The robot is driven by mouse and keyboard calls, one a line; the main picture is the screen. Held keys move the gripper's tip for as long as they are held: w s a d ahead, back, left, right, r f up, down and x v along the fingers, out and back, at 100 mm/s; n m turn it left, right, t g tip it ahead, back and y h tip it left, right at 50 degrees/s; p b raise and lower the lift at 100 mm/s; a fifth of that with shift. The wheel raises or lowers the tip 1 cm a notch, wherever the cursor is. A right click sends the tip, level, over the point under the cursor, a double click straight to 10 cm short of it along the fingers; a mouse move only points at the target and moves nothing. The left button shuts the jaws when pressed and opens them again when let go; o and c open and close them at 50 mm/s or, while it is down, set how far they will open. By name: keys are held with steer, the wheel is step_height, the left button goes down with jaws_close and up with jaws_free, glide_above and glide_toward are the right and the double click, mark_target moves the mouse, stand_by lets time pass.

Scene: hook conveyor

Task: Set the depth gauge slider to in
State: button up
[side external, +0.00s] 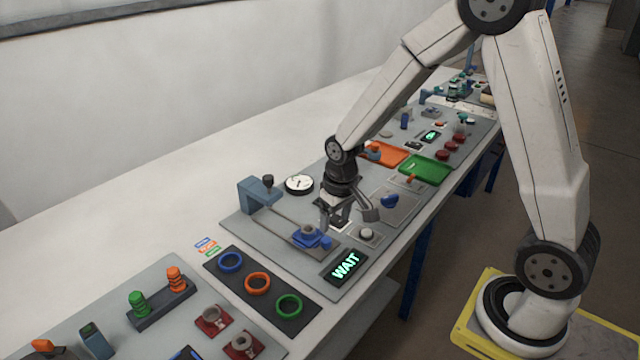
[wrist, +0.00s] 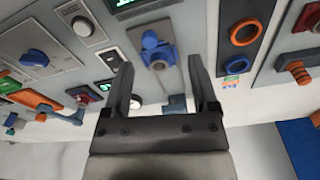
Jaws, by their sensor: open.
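The depth gauge slider appears to be the blue carriage (side external: 306,238) with a round grey top, on a narrow rail (side external: 278,222) set in the grey panel. It sits at the rail's near end, away from the blue-grey bracket (side external: 258,193) with a dark knob. In the wrist view the blue slider (wrist: 153,43) shows just beyond the fingertips, between them in the picture. My gripper (side external: 336,222) is open and empty above the panel, just right of the slider; it also shows in the wrist view (wrist: 161,60). I cannot read any in marking.
A lit WAIT display (side external: 345,267) and a white push button (side external: 366,234) lie near the panel's front edge. A white dial (side external: 299,184) stands behind my gripper. Coloured rings (side external: 257,284) lie on a dark strip at left. A blue knob (side external: 389,201) is at right.

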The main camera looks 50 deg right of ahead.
steer(key=m+g, duration=0.1)
glide_above(327, 240)
step_height(327, 240, down, 4)
steer(key=shift+f, duration=0.25)
steer(key=shift+f, duration=0.1)
steer(key=shift+f, duration=3.8)
jaws_close()
